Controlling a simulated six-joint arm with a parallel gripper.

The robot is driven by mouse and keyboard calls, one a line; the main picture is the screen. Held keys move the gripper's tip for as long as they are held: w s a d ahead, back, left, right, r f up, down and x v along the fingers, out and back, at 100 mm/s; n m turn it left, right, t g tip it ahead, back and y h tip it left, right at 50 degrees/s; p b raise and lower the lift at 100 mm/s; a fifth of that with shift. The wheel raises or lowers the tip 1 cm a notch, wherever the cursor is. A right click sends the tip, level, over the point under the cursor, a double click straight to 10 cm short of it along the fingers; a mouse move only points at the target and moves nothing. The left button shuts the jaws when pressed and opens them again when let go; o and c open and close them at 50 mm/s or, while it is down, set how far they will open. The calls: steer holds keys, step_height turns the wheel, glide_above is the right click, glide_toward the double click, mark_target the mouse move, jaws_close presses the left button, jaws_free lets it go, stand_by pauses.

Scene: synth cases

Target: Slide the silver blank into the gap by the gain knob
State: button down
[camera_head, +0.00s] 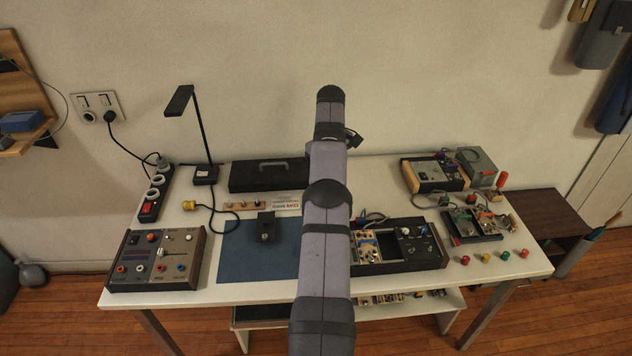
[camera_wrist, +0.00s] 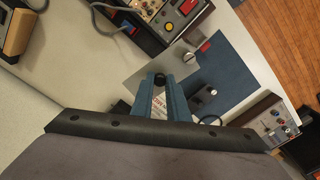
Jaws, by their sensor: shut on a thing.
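The silver blank (camera_wrist: 143,73) is a flat grey plate in the wrist view. My gripper (camera_wrist: 162,80) is shut on it, with the blue fingers around a small black knob at its near side. The plate appears held above the bench. In the head view my arm hides the gripper and blank. The wooden-ended synth case (camera_head: 395,262) stands right of my arm, with pale modules (camera_head: 365,247) at its left. A dark gap (camera_head: 388,246) lies between them and a black panel with knobs (camera_head: 415,241). I cannot tell which knob is gain.
A blue mat (camera_head: 245,262) bears a black block with a knob (camera_head: 266,228). A control box (camera_head: 158,260) stands at left, a black case (camera_head: 268,176) behind. Several coloured knobs (camera_head: 486,257) and more electronics (camera_head: 472,224) lie right. A desk lamp (camera_head: 193,125) rises at back left.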

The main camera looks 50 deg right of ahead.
steer(key=s+d+r+m+p, duration=0.2)
steer(key=s+p, duration=0.2)
steer(key=s, duration=0.5)
steer(key=s+d+r+m+p, duration=0.1)
steer(key=s+d+r+p, duration=0.15)
steer(key=s, duration=0.65)
step_height(320, 180, down, 8)
steer(key=s+n, duration=0.2)
steer(key=n, duration=0.3)
steer(key=shift+d+p, duration=0.3)
steer(key=shift+p, duration=0.05)
steer(key=shift+f, duration=0.15)
steer(key=shift+f+b, duration=1.75)
steer(key=shift+f, duration=1.1)
steer(key=shift+f+b, duration=1.3)
steer(key=shift+f, duration=0.7)
